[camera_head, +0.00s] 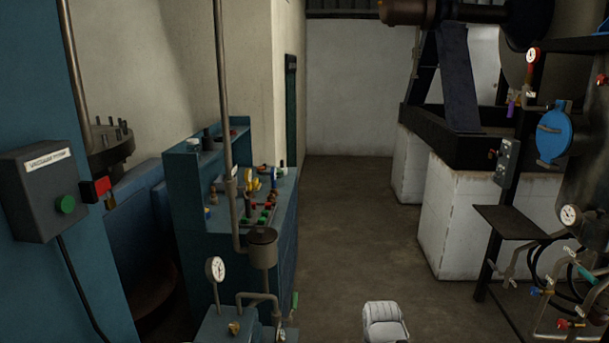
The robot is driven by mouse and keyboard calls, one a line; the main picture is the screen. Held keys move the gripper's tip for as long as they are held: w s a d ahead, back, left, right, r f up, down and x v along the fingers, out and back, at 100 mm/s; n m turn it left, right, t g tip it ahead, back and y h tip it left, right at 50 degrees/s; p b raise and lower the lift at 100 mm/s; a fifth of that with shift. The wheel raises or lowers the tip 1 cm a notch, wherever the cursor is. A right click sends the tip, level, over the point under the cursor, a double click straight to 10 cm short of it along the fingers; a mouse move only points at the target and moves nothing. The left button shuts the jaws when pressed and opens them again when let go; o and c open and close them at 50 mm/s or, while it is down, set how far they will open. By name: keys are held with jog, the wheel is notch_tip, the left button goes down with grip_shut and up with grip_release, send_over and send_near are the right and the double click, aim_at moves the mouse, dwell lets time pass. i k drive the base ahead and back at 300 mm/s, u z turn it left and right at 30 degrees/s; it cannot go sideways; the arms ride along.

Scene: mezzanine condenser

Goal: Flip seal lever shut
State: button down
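I cannot tell which part is the seal lever; no lever in view is labelled so that I can read it. A small green handle (294,301) stands upright on the pipework at the bottom centre left. On the right, a teal handle (584,274) and a red handle (564,323) sit among pipes and hoses. They are too small to tell open from shut.
A blue control console (217,205) with several coloured knobs stands left of centre. A grey switch box (45,192) with a green button is at the far left. White plinths (460,215) and a dark shelf (512,221) stand at the right. The floor (345,230) between is clear.

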aim_at(294, 298)
jog(key=k, duration=0.65)
jog(key=u, duration=0.25)
jog(key=i, duration=0.65)
jog(key=u, duration=0.5)
jog(key=i, duration=0.75)
jog(key=z, duration=0.15)
